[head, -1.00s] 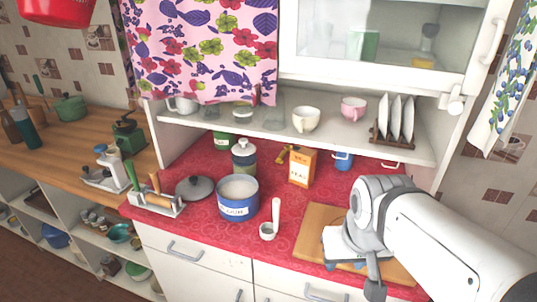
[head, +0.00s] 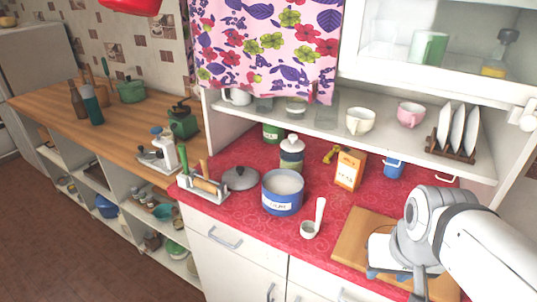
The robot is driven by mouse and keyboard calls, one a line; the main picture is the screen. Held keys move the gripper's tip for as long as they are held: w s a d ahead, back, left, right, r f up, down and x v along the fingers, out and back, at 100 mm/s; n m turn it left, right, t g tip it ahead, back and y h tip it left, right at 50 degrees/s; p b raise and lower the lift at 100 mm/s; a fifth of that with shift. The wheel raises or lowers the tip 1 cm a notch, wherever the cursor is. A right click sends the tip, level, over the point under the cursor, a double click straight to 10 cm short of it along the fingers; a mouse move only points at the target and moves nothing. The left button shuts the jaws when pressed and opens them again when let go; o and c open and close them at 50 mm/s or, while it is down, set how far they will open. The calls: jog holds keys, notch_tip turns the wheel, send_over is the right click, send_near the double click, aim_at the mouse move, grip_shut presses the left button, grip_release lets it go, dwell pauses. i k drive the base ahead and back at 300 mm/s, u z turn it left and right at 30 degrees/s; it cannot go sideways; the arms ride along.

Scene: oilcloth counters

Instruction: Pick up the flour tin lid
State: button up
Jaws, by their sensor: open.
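The flour tin (head: 283,196) is a blue, open-topped tin with a white label, standing on the red oilcloth. A grey round lid with a knob (head: 240,178) lies flat on the cloth just left of the tin, beside the utensil rack. My gripper (head: 391,274) is at the lower right over the wooden board, well to the right of the tin and lid. It is open, and its fingertips are mostly hidden by my wrist. I see nothing between the fingers.
A utensil rack (head: 204,190) stands left of the lid. A green canister (head: 291,154) is behind the tin, with an orange box (head: 348,169) to its right. A white scoop (head: 313,222) lies in front. The shelf (head: 310,122) overhangs the back of the counter.

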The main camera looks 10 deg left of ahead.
aim_at(239, 177)
jog(key=z, duration=2.75)
jog(key=k, duration=2)
jog(key=u, duration=2.55)
